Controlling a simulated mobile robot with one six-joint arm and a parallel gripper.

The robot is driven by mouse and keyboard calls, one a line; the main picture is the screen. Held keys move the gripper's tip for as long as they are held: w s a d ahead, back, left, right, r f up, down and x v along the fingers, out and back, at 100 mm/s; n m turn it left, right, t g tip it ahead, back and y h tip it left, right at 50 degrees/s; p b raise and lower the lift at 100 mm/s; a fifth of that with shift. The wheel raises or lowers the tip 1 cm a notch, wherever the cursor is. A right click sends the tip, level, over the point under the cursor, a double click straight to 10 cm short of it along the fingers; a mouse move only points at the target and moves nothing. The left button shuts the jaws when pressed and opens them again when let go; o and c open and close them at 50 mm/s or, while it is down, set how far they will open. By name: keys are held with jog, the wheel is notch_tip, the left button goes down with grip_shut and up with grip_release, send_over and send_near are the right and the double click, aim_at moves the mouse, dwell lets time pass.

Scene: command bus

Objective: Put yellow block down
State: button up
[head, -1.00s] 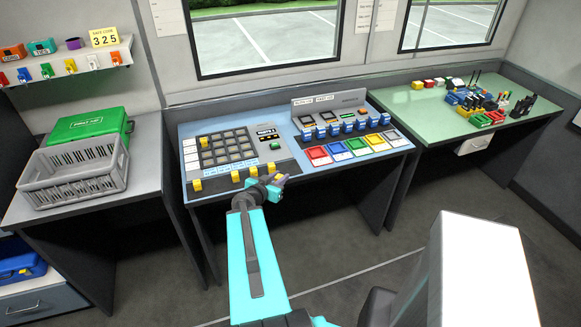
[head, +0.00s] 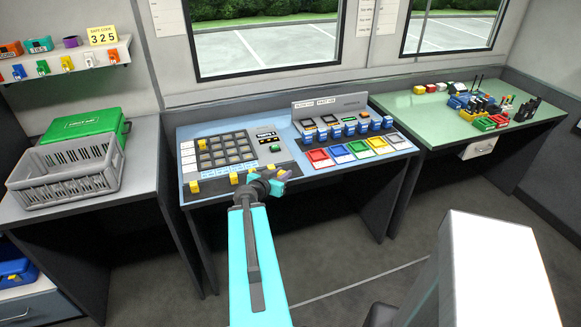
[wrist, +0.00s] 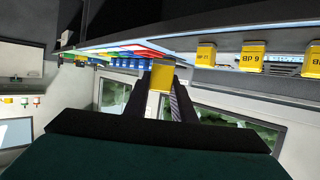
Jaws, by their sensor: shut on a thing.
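My gripper (head: 282,176) is shut on a small yellow block (wrist: 161,77), which shows between the fingers in the wrist view. In the head view the gripper is at the front edge of the blue-topped desk (head: 335,183), and the held block is mostly hidden there. Other yellow blocks stand along the front of the keypad panel (head: 218,152): one at the left corner (head: 194,187) and one nearer the gripper (head: 234,178). The wrist view shows several labelled yellow blocks (wrist: 252,57) to the right of the held one. Whether the held block touches the desk, I cannot tell.
Coloured trays in red (head: 318,158), blue, white, green and yellow lie right of the keypad. Blue-fronted units (head: 349,129) stand behind them. A grey crate (head: 66,172) is on the left table. A green table (head: 440,131) with small parts is at right.

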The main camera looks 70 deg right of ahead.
jog(key=shift+w+d+f+b, duration=0.15)
jog(key=shift+d+b, duration=0.4)
jog(key=shift+b, duration=2)
jog(key=shift+w+d+f+b, duration=0.1)
jog(key=shift+d+b, duration=0.4)
jog(key=shift+b, duration=2.05)
jog(key=d+p, duration=0.1)
jog(key=d, duration=0.2)
jog(key=w+d+p, duration=0.1)
jog(key=d, duration=0.3)
jog(key=d+p, duration=0.1)
jog(key=d, duration=0.2)
jog(key=shift+w+d+f+p, duration=0.15)
jog(key=shift+w+f+p, duration=0.05)
jog(key=shift+f+p, duration=0.15)
jog(key=shift+d, duration=0.1)
jog(key=shift+f, duration=0.15)
jog(key=shift+f+p, duration=0.55)
jog(key=shift+f, duration=1.1)
jog(key=shift+f, duration=0.15)
jog(key=o, duration=0.8)
